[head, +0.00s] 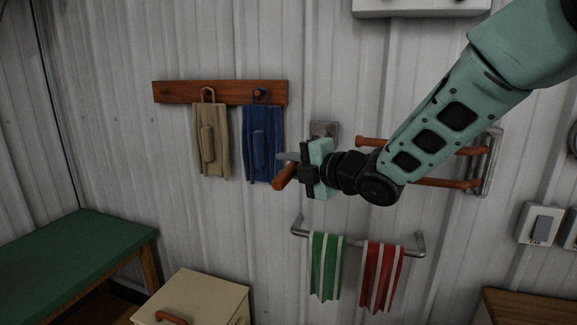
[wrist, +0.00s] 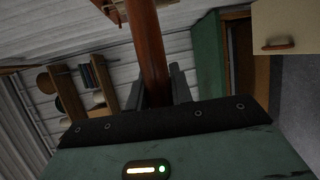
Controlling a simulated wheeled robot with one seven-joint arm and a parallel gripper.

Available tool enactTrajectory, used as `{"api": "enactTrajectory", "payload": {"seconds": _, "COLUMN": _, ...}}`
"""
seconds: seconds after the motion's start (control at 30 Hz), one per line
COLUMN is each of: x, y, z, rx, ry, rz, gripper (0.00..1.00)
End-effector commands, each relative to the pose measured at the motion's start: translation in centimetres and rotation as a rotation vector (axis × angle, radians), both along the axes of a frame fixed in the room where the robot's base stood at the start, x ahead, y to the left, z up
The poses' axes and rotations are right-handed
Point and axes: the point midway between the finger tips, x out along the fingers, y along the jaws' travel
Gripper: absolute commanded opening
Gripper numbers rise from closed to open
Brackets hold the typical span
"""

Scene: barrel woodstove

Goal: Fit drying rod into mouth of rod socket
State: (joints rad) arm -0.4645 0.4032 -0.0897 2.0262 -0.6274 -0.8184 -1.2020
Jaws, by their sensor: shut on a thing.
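The drying rod (head: 285,177) is a reddish-brown wooden rod held in my gripper (head: 292,164), in front of the wall. In the head view only a short thick end shows, tilted down to the left. In the wrist view the rod (wrist: 148,45) runs from the top edge down between the two dark fingers of my gripper (wrist: 160,85), which are shut on it. A grey square metal plate (head: 325,130) on the wall, partly hidden behind my gripper, may be the rod socket; its mouth is not visible. The rod appears apart from it.
A metal bracket (head: 488,160) with brown wooden rods (head: 430,147) is at right, partly behind my arm. A towel rail (head: 421,245) with green and red cloths is below. A hook board (head: 180,92) with tan and blue cloths is at left. A green bench (head: 70,250) stands lower left.

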Motion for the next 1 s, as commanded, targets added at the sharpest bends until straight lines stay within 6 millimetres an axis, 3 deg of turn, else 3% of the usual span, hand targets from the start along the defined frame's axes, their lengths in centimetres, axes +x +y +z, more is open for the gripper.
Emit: {"api": "enactTrajectory", "payload": {"seconds": 1.0, "x": 1.8, "y": -0.6, "z": 0.0, "rx": 0.001, "ry": 0.0, "rz": -0.001, "gripper": 0.0}}
